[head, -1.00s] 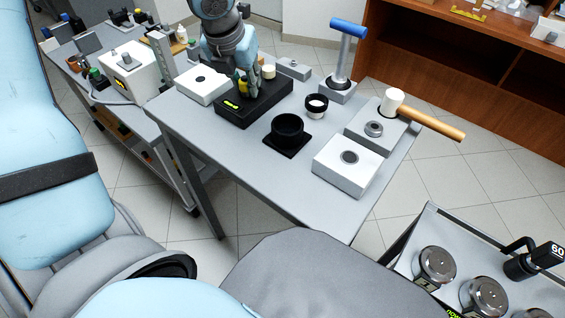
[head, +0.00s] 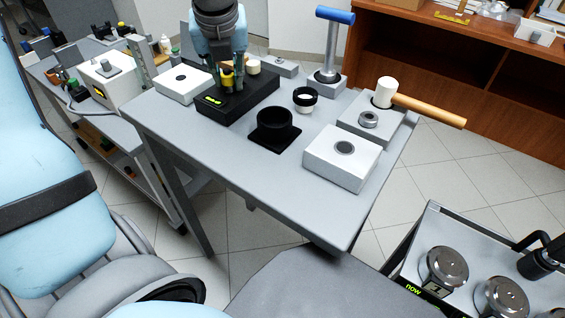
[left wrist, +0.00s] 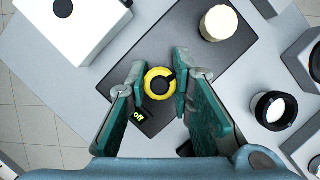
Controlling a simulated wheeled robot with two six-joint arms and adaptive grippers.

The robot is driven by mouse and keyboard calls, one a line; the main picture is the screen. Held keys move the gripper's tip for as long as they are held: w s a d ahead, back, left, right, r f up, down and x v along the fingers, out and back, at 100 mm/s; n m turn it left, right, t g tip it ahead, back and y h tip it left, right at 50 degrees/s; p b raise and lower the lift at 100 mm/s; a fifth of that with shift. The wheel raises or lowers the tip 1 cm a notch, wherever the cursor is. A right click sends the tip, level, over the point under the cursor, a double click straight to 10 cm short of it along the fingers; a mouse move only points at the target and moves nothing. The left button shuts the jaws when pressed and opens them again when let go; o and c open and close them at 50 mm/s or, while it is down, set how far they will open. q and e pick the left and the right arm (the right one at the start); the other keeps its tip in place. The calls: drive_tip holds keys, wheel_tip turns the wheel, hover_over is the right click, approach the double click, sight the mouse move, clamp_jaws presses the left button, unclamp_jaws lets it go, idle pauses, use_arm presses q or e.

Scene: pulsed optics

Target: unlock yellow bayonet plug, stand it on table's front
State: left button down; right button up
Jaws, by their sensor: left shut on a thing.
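The yellow bayonet plug (head: 227,81) is at the top of a black box (head: 262,96) with a small lit display, at the table's far left. In the left wrist view the plug shows from above as a yellow ring with a dark centre (left wrist: 159,83); the display (left wrist: 139,116) reads "off". My left gripper (head: 232,80) points down with a finger on each side of the plug and is shut on it. The plug's lower end is hidden, so I cannot tell whether it is still seated. My right gripper is not in view.
The grey table (head: 215,150) has bare room along its front left. A black round holder (head: 274,130), a black-and-white ring (head: 305,99) and a white block (head: 342,160) stand further right. A mallet (head: 420,103) and a blue-handled tool (head: 332,45) are at the back right.

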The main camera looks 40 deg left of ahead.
use_arm(q)
drive_tip(key=c, duration=1.3)
unclamp_jaws()
drive_tip(key=shift+f, duration=0.1)
drive_tip(key=shift+c, duration=0.2)
drive_tip(key=shift+m+h, duration=0.4)
drive_tip(key=shift+m, duration=0.7)
drive_tip(key=m, duration=0.1)
drive_tip(key=m+h+p, duration=0.1)
drive_tip(key=shift+d+r+m+t, duration=0.1)
drive_tip(key=shift+r+m+t, duration=0.2)
drive_tip(key=shift+t, duration=0.1)
drive_tip(key=shift+f+m+p, duration=0.1)
drive_tip(key=shift+m+p, duration=0.35)
drive_tip(key=shift+m, duration=0.15)
drive_tip(key=shift+a+f, duration=0.15)
drive_tip(key=shift+a, duration=0.05)
drive_tip(key=shift+d, duration=0.15)
